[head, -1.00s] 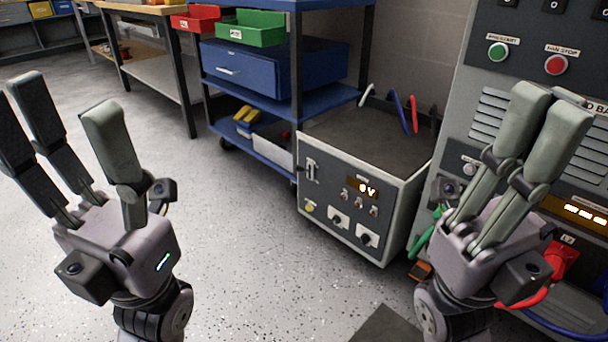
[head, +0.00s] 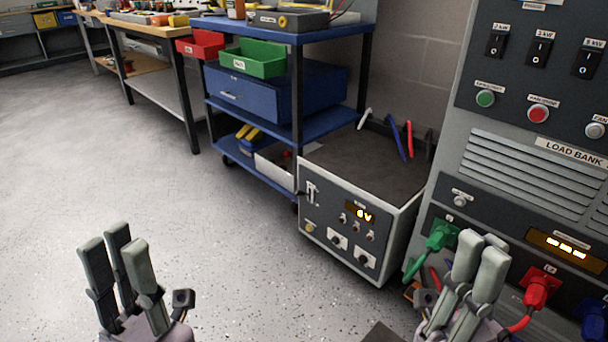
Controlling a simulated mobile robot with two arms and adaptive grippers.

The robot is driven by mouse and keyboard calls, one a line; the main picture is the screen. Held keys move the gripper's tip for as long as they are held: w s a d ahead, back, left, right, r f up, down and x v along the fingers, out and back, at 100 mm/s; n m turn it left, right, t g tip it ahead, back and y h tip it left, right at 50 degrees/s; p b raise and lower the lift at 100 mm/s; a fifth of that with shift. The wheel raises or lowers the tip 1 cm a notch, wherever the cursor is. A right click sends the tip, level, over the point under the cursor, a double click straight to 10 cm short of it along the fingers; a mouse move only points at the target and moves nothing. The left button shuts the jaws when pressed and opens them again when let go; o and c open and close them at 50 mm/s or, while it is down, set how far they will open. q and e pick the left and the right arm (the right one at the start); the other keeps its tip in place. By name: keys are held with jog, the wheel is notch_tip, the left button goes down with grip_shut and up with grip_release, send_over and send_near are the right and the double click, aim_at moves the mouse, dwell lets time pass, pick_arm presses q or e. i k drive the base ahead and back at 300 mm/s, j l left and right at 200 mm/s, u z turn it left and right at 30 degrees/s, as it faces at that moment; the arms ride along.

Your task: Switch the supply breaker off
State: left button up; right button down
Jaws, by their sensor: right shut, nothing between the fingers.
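The power supply (head: 345,259) is a grey box with a dark front panel, standing on the floor at centre right. The supply breaker (head: 311,193) is a small pale lever at the panel's upper left; its position is too small to tell. The supply's amber display (head: 359,214) appears to read 0 V. My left gripper (head: 117,240) is open and empty, low at the left, well away from the supply. My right gripper (head: 480,250) is shut and empty at the lower right, in front of the load bank and to the right of the supply, apart from the breaker.
The load bank (head: 515,150) stands at the right with switches, buttons and green (head: 441,236), red (head: 541,284) and blue plugs low down. A blue cart (head: 285,112) stands behind the supply. The floor (head: 215,240) left of the supply is clear.

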aim_at(298, 193)
jog(key=i+j+z, duration=0.4)
jog(key=i, duration=0.35)
jog(key=i+j+z, duration=0.45)
jog(key=i+j, duration=0.15)
jog(key=i, duration=0.1)
